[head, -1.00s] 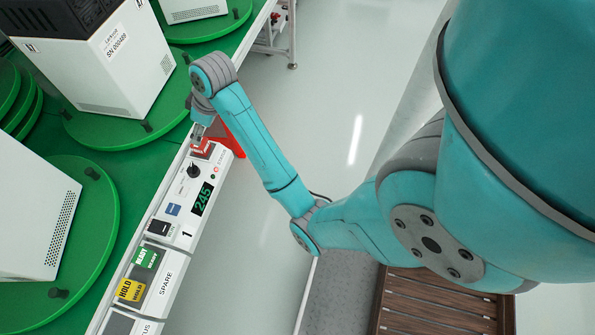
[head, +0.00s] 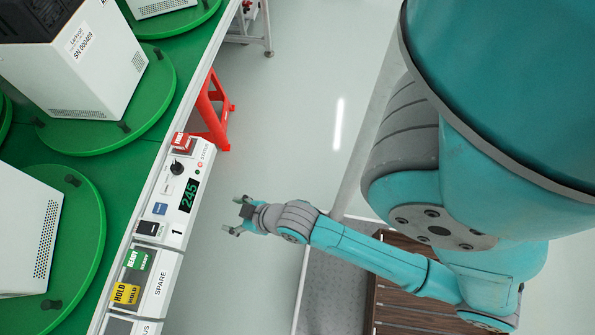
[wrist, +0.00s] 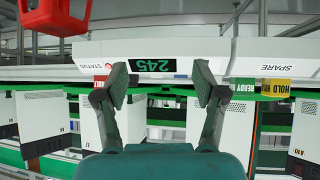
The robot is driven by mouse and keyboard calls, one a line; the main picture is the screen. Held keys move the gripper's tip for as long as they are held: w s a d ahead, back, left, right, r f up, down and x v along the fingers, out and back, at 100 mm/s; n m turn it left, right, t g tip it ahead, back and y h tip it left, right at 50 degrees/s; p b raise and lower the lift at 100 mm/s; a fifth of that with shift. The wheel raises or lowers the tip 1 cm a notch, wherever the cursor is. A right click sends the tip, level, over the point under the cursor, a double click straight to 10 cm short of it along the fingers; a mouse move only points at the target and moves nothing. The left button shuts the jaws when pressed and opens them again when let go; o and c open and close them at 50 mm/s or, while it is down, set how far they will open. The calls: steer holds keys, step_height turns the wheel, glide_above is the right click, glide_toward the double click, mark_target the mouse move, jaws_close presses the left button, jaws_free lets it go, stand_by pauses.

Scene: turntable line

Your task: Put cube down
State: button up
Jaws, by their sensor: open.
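A small red cube (head: 181,140) with a white label sits at the far end of the white control panel (head: 173,215). My gripper (head: 235,215) is open and empty, over the floor to the right of the panel and apart from the cube. In the wrist view, my gripper's two fingers (wrist: 161,84) are spread with nothing between them. A bit of red (wrist: 100,80) shows beside the left finger, partly hidden by it. A green READY cube (head: 139,260) and a yellow HOLD cube (head: 125,293) sit on the nearer SPARE panel section.
The panel's display reads 245, with a black knob (head: 176,168) and a blue button (head: 160,209) nearby. White machines stand on green turntables (head: 150,100) to the left. A red stand (head: 212,110) is on the floor beyond the panel. The floor around my gripper is clear.

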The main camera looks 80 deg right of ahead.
steer(key=s+a+r+t, duration=0.2)
steer(key=s+r, duration=0.5)
steer(key=s, duration=0.2)
steer(key=s+a+r+n+t+y, duration=0.1)
steer(key=s+a+r+t, duration=0.1)
steer(key=s+r, duration=0.4)
steer(key=s+a, duration=0.1)
steer(key=s, duration=0.1)
steer(key=shift+s+a+r+t, duration=0.25)
steer(key=shift+s+r+t, duration=0.05)
steer(key=shift+s+r, duration=0.1)
stand_by(1.0)
